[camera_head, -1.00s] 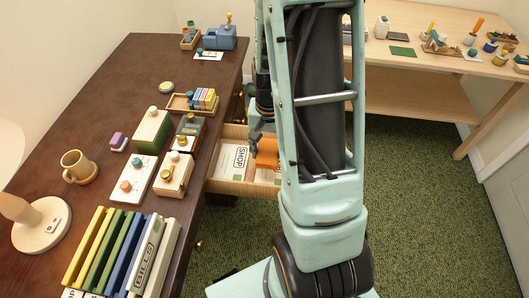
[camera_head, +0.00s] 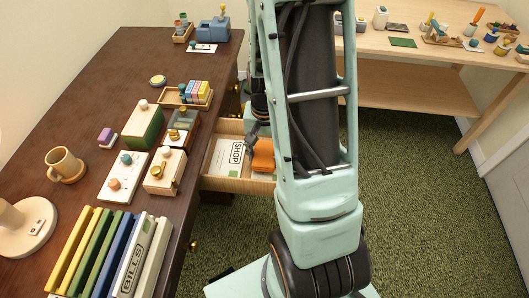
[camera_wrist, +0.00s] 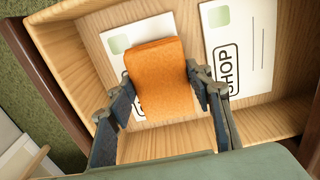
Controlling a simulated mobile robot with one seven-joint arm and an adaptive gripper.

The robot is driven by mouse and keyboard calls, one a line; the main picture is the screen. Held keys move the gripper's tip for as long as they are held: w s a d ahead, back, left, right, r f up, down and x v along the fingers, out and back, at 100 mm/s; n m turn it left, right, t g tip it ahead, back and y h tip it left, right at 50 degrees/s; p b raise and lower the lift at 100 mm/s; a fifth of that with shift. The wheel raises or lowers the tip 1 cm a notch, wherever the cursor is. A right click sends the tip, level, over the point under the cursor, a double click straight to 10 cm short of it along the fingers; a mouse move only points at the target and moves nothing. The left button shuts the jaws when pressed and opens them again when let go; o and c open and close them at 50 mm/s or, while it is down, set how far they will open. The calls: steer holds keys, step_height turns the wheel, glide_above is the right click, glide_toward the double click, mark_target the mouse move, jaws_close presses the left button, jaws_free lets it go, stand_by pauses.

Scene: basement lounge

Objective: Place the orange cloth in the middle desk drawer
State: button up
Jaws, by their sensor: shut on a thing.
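The orange cloth (camera_wrist: 160,78) looks like a thick folded block and sits between the fingers of my gripper (camera_wrist: 165,95), which is shut on it. It also shows in the head view (camera_head: 263,158), partly hidden by my arm. The open desk drawer (camera_head: 228,185) is light wood and sticks out from the dark desk (camera_head: 105,75). The cloth is within the drawer's outline, over papers marked SHOP (camera_wrist: 228,50). I cannot tell whether the cloth touches the drawer bottom.
The desk top holds a mug (camera_head: 65,165), several binders (camera_head: 105,250), small boxes (camera_head: 165,172) and a lamp base (camera_head: 28,228). A light wooden table (camera_head: 430,70) with small items stands at the back right. Green carpet (camera_head: 420,190) is clear on the right.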

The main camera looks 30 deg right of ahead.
mark_target(264, 155)
steer(key=shift+f, duration=0.3)
steer(key=o, duration=1.2)
steer(key=shift+o, duration=0.2)
step_height(264, 155, up, 13)
steer(key=p, duration=0.3)
steer(key=shift+r+p, duration=0.15)
steer(key=shift+p, duration=0.2)
